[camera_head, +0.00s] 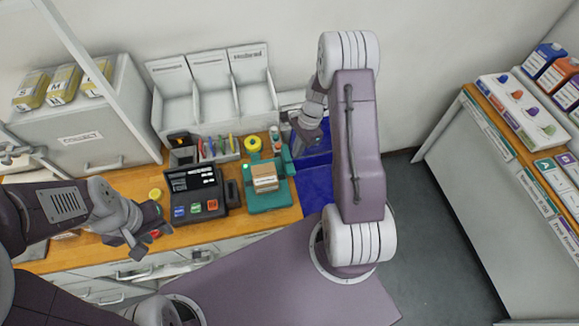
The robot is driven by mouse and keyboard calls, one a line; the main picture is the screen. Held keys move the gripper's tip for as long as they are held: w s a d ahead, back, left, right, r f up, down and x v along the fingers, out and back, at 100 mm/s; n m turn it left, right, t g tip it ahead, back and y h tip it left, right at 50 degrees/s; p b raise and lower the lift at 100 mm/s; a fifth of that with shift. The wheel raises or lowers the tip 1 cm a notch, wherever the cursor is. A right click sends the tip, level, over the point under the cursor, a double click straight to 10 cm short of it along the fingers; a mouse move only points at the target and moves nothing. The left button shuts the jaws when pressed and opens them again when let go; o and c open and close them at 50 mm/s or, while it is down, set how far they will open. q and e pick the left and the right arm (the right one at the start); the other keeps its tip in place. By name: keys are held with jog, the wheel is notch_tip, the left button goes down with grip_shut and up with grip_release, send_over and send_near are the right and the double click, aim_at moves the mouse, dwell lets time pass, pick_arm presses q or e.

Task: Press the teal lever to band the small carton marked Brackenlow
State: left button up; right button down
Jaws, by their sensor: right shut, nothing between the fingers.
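The small carton (265,178), brown with a white label, sits on the teal banding machine (268,201) on the wooden counter. Its label is too small to read. The upright teal lever (288,161) stands at the machine's right side. My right gripper (296,152) is shut and empty, close to the lever's top on its right; I cannot tell whether they touch. My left gripper (148,243) is over the counter's front left, well away from the machine; its finger gap is unclear.
A dark keypad terminal (193,192) stands left of the machine. Behind are a pen tray (217,155), a yellow tape roll (253,144) and white bins (212,98). A blue surface (314,182) lies right of the counter. A stocked side counter (480,200) stands at far right.

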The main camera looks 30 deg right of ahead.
aim_at(292, 168)
jog(key=b+x, duration=0.6)
jog(key=x, duration=0.1)
jog(key=shift+w+d, duration=0.1)
jog(key=shift+d, duration=0.1)
jog(key=shift+f, duration=0.2)
jog(key=shift+w+d, duration=0.1)
